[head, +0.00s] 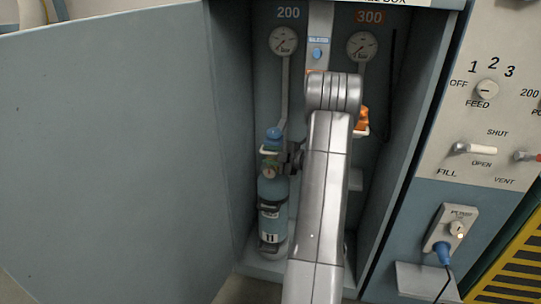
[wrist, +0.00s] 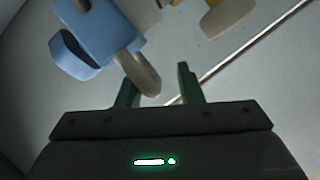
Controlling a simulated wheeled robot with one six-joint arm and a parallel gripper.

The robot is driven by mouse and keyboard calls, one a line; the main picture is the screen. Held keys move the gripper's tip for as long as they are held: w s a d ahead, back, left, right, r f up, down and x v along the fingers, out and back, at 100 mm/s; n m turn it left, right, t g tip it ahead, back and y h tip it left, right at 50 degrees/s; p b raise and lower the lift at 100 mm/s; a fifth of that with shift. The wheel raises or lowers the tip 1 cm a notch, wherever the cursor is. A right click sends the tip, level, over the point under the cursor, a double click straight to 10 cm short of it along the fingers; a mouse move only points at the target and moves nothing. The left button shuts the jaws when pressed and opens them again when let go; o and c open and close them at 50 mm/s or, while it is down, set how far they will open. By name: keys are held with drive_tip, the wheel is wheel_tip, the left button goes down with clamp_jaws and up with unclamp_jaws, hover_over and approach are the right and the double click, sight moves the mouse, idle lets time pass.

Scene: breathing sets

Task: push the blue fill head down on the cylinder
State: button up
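The blue fill head (head: 274,134) shows at the top of the teal cylinder (head: 273,192), which stands upright at the left inside the cabinet. I cannot tell how firmly the head sits on it. In the wrist view a blue block (wrist: 98,32), which looks like the fill head, fills the upper left. A pale rod (wrist: 142,74) runs from it toward the space between my fingers. My gripper (wrist: 156,76) is open, its two dark green fingers apart. The rod's end is near the left finger; contact is unclear. In the head view my arm mostly hides the gripper.
An orange fitting (head: 362,117) is at the right behind my arm. Gauges marked 200 (head: 283,40) and 300 (head: 360,46) hang on the back wall. The open door (head: 110,150) is left; a control panel (head: 490,110) is right of the cabinet.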

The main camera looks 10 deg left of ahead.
drive_tip(key=p+v, duration=0.1)
drive_tip(key=v, duration=1.2)
drive_tip(key=shift+d, duration=0.35)
drive_tip(key=shift+a+r, duration=0.1)
drive_tip(key=x, duration=0.9)
drive_tip(key=r+x, duration=0.1)
drive_tip(key=x, duration=0.3)
drive_tip(key=shift+w+a+f, duration=0.1)
drive_tip(key=shift+a, duration=0.25)
drive_tip(key=shift+r, duration=0.25)
